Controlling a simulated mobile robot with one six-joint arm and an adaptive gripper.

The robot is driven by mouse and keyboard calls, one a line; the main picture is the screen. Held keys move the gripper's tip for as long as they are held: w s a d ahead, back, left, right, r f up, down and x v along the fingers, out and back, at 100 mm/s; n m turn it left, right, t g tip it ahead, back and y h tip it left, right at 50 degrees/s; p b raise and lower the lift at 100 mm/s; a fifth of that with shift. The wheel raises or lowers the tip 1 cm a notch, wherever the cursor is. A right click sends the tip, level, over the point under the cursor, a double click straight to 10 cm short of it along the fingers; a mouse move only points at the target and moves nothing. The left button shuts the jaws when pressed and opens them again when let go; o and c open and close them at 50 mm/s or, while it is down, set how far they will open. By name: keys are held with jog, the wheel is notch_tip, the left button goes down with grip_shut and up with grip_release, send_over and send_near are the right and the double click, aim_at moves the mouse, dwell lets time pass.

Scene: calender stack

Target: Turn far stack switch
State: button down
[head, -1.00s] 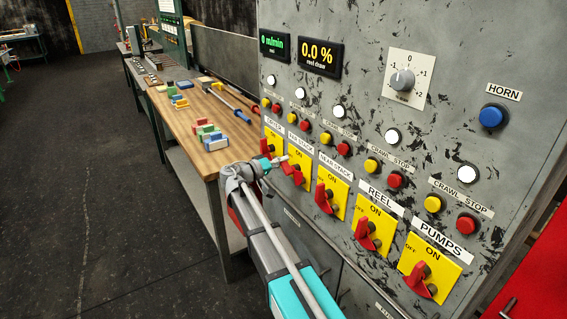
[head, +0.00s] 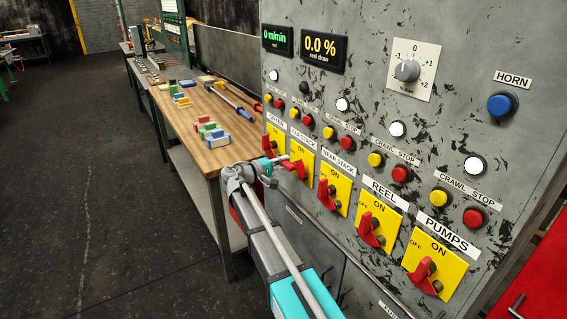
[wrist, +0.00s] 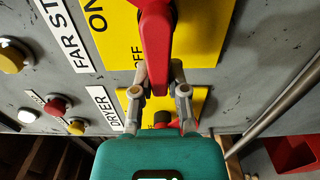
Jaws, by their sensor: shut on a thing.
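The far stack switch is a yellow plate (head: 304,157) marked ON and OFF under a FAR STACK label, with a red handle (head: 297,167). In the wrist view the red handle (wrist: 155,45) lies lengthwise between the fingers of my gripper (wrist: 158,92), which is shut on its free end. The handle points towards the OFF side of the plate. In the head view my gripper (head: 283,159) reaches the handle from the left. The handle's tip is partly hidden by the fingers.
The dryer switch (head: 275,138) is close on the left, and the near stack switch (head: 334,189) on the right. Reel (head: 376,224) and pumps (head: 436,264) switches follow. A wooden bench (head: 205,150) with blocks stands left of the panel. The floor beyond is clear.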

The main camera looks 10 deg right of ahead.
jog(key=c, duration=0.6)
grip_release()
jog(key=shift+c, duration=0.2)
jog(key=shift+a, duration=0.1)
jog(key=v, duration=1.2)
jog(key=shift+f, duration=0.1)
